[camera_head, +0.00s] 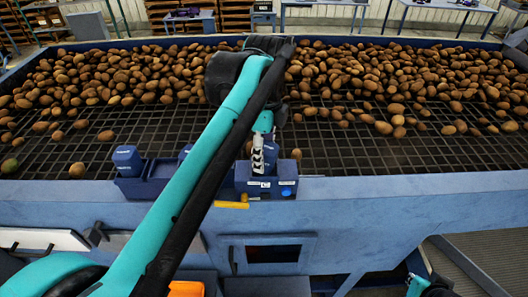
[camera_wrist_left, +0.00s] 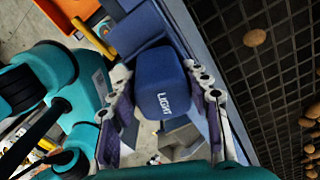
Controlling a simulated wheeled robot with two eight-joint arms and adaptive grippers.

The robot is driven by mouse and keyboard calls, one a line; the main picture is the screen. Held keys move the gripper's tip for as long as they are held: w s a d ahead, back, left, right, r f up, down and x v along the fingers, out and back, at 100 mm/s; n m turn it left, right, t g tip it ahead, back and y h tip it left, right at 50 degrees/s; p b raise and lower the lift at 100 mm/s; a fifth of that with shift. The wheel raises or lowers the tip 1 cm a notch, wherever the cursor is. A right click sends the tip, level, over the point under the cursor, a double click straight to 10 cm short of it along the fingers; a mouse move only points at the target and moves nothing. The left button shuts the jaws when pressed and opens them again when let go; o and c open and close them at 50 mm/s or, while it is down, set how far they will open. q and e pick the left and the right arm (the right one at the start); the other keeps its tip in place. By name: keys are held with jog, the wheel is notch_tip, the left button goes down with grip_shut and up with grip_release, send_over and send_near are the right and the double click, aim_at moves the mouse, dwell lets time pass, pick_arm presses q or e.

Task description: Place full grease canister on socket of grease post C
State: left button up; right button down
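A dark blue canister marked LIGHT (camera_wrist_left: 160,85) is between the fingers of my left gripper (camera_wrist_left: 163,72) in the left wrist view, with a finger against each side. In the head view my left gripper (camera_head: 258,155) points down over a blue post block (camera_head: 287,182) at the machine's edge. The canister (camera_head: 271,150) shows only partly behind a finger there. Whether its base touches the socket is hidden. Another blue canister (camera_head: 127,160) stands at the left in a blue holder (camera_head: 140,188).
The grading bed (camera_head: 350,150), heaped with potatoes at the back, lies behind the posts. A yellow bar (camera_head: 232,204) sticks out beside the post block. The blue front ledge (camera_head: 400,190) is clear to the right. My left arm hides part of the holder.

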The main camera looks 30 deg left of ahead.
pick_arm(q)
jog(key=shift+o, duration=0.9)
jog(key=shift+w, duration=0.1)
jog(key=shift+a, duration=0.2)
jog(key=shift+s+a, duration=0.2)
jog(key=shift+d+r, duration=0.15)
jog(key=shift+r, duration=0.1)
notch_tip(320, 180, up, 10)
jog(key=shift+w+r+b, duration=0.1)
jog(key=shift+r+b, duration=0.1)
jog(key=shift+b, duration=0.5)
jog(key=shift+w+d+r, duration=0.1)
jog(key=shift+d+r, duration=0.1)
jog(key=shift+r, duration=0.3)
jog(key=shift+a+r, duration=0.1)
jog(key=shift+a, duration=0.25)
jog(key=shift+d, duration=0.3)
jog(key=shift+a, duration=0.1)
pick_arm(e)
jog(key=shift+a+f, duration=0.15)
jog(key=shift+f, duration=0.6)
